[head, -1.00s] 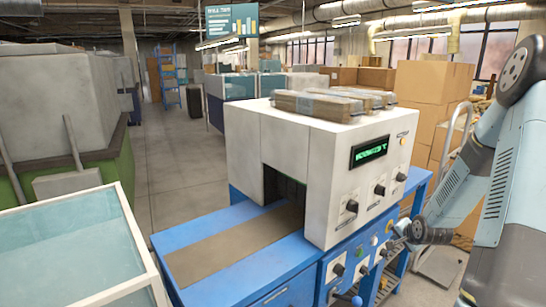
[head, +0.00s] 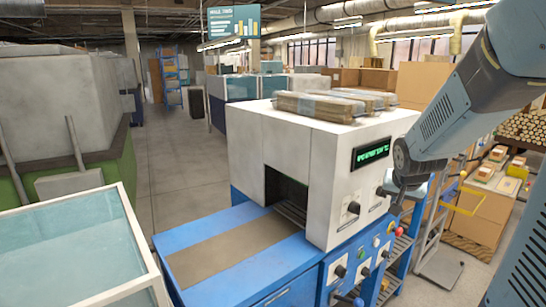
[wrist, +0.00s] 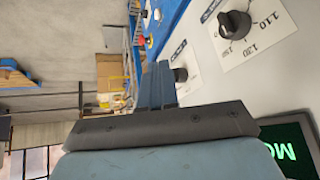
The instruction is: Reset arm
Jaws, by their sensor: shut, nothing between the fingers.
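My gripper (wrist: 158,75) is shut and empty in the wrist view, its dark fingers together. It is close in front of the control face of a white machine (head: 330,190). In the wrist view a black dial (wrist: 235,24) with printed numbers is right of the fingers, and a smaller knob (wrist: 181,75) is just beside them; I cannot tell whether they touch. In the head view my arm reaches in from the upper right, and its end covers the right part of the machine's front. The green-lit display (head: 371,152) shows left of it.
Wrapped bundles (head: 330,104) lie on the machine. Its blue base (head: 215,252) carries a brown belt and more knobs. A glass-topped case (head: 70,245) stands at front left. Cartons and a cart (head: 438,262) are at right. The grey aisle (head: 180,160) behind is clear.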

